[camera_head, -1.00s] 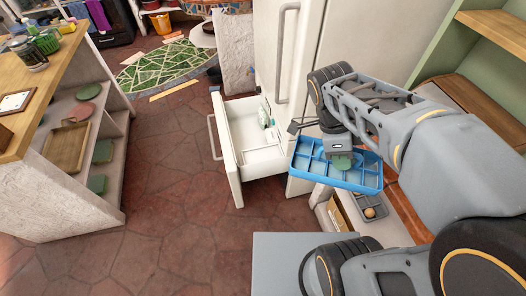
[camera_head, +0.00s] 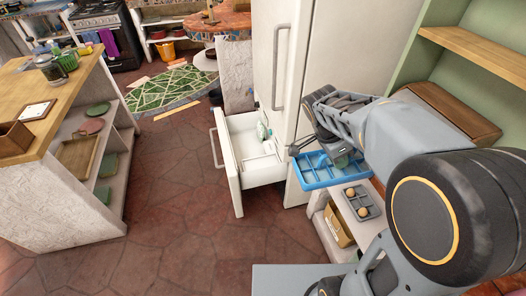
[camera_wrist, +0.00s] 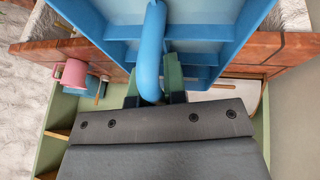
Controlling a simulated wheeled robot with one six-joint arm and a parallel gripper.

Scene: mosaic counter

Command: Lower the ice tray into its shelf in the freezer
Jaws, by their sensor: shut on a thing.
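The blue ice tray (camera_head: 322,176) has several compartments and is held in the air to the right of the open drawer. My gripper (camera_head: 340,160) is shut on the tray's blue handle; in the wrist view the fingers (camera_wrist: 155,97) close around the handle (camera_wrist: 150,55), with the tray (camera_wrist: 212,28) beyond it. The white freezer drawer (camera_head: 233,170) at the bottom of the white fridge (camera_head: 290,60) is pulled open. White dividers and a small pale green and white item (camera_head: 263,133) show inside it. The tray is apart from the drawer.
A low white shelf unit (camera_head: 318,215) with a box (camera_head: 338,225) and a small grey tray of round things (camera_head: 361,203) stands below the ice tray. A wooden-topped counter (camera_head: 45,105) is on the left. The tiled floor (camera_head: 165,190) between is clear.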

